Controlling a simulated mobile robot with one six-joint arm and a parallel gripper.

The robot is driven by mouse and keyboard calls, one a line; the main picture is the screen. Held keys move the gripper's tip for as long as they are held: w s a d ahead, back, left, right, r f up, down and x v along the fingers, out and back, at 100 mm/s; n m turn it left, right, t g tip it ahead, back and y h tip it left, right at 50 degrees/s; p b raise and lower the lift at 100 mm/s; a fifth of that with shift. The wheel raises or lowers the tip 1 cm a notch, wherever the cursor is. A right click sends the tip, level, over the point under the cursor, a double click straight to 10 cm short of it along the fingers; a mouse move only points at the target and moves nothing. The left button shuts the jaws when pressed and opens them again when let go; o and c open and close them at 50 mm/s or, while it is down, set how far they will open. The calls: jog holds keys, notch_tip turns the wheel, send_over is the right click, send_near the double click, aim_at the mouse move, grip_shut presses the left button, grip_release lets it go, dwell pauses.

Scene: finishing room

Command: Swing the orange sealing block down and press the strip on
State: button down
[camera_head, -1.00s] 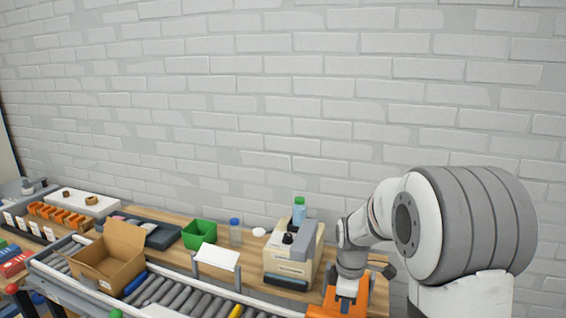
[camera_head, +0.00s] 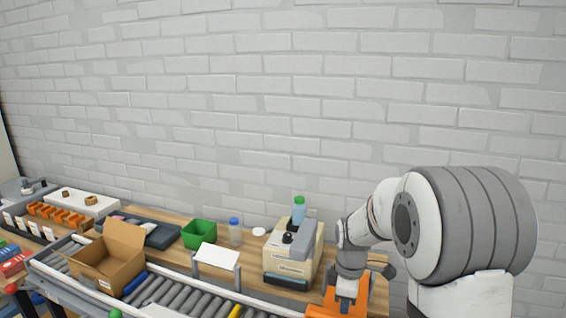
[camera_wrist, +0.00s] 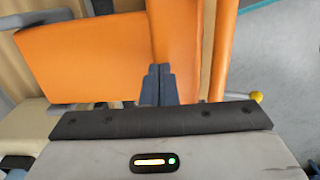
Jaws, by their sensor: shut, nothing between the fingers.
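Orange parts fill the upper wrist view: a broad orange block (camera_wrist: 92,58) on the left and an upright orange piece (camera_wrist: 184,40) beside it. I cannot tell for certain which one is the sealing block. My gripper (camera_wrist: 160,70) is shut and empty, its fingertips in front of the orange parts near where they meet. I cannot tell whether they touch. In the head view the orange fixture (camera_head: 354,298) stands at the right end of the bench, with my wrist above it and partly hiding it. I cannot make out the strip.
A cream machine with a grey arm (camera_head: 290,262) stands just left of the fixture, with a green-capped bottle (camera_head: 299,212) behind it. Farther left are a white sloped panel (camera_head: 216,256), a green bin (camera_head: 199,234) and an open carton (camera_head: 108,262) on the roller conveyor (camera_head: 185,299).

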jog(key=shift+f+b, duration=0.5)
jog(key=shift+f, duration=0.25)
jog(key=shift+r, duration=0.15)
dwell(0.8)
jog(key=shift+r+p, duration=2.45)
jog(key=shift+r, duration=0.95)
jog(key=shift+s+r, duration=0.15)
jog(key=shift+r, duration=0.05)
jog(key=s+r+m+t, duration=0.1)
jog(key=s+r+m, duration=0.2)
jog(key=s, duration=0.4)
jog(key=s+r+m+t, duration=0.1)
jog(key=s+r+m, duration=0.2)
jog(key=s+m, duration=0.3)
jog(key=s+r+m+t, duration=0.1)
jog(key=s+r+m, duration=0.2)
jog(key=s+m, duration=0.2)
jog(key=s, duration=0.3)
jog(key=shift+s+a+r, duration=0.15)
jog(key=shift+s+r, duration=0.15)
